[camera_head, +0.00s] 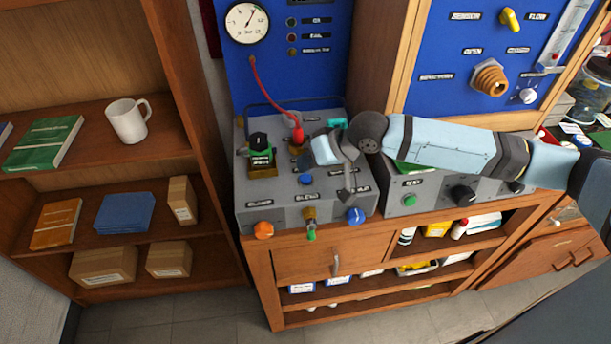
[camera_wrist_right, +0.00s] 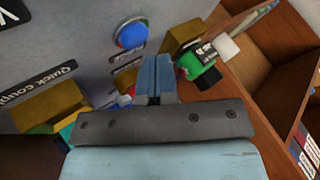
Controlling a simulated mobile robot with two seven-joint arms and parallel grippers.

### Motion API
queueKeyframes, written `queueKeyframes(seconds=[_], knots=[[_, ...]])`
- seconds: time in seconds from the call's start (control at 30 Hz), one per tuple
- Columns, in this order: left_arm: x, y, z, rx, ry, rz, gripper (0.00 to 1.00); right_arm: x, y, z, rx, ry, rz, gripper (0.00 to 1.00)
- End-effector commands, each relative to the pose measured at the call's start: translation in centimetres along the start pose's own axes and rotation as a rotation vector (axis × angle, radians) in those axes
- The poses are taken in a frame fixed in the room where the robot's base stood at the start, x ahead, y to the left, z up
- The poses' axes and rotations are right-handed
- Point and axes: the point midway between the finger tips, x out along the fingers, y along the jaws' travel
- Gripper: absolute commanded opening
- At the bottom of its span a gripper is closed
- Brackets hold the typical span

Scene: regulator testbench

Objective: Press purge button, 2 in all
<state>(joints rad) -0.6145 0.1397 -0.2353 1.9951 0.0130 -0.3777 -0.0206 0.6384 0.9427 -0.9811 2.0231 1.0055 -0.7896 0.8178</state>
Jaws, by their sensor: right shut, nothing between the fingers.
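A small blue button (camera_head: 305,179) sits on the sloping top of the grey regulator box (camera_head: 275,215). It shows as a round blue button (camera_wrist_right: 132,35) in the wrist view, with a label beside it too small to read. My right gripper (camera_head: 348,189) is over the right part of that box, to the right of the button. In the wrist view its two fingers (camera_wrist_right: 152,77) are together with nothing between them. The fingertips look close to the button but apart from it; contact cannot be seen. My left gripper is not in view.
A regulator with a black knob (camera_head: 259,140) and a red hose (camera_head: 270,95) rise from the box. An orange knob (camera_head: 263,230) and a blue knob (camera_head: 355,215) are on its front. A second grey unit with a green button (camera_head: 409,199) stands to the right. A bookcase is at left.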

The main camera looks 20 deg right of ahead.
Motion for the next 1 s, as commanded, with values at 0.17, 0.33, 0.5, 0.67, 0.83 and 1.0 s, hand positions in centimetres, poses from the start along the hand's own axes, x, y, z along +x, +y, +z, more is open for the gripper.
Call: queueKeyframes(seconds=[0.17,0.33,0.5,0.67,0.83,1.0], knots=[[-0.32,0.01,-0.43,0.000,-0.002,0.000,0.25,0.30,0.18,0.24,0.001,-0.001,-0.001,0.00],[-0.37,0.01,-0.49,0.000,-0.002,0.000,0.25,0.57,0.36,0.42,0.000,0.000,-0.001,0.00],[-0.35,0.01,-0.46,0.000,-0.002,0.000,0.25,0.57,0.39,0.42,0.000,0.000,-0.001,0.00],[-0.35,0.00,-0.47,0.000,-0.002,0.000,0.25,0.60,0.42,0.44,0.000,0.000,0.000,0.00],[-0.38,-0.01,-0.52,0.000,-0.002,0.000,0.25,0.72,0.50,0.52,0.001,0.000,0.000,0.00],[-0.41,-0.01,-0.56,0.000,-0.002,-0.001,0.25,0.87,0.62,0.63,0.001,0.000,0.000,0.00]])
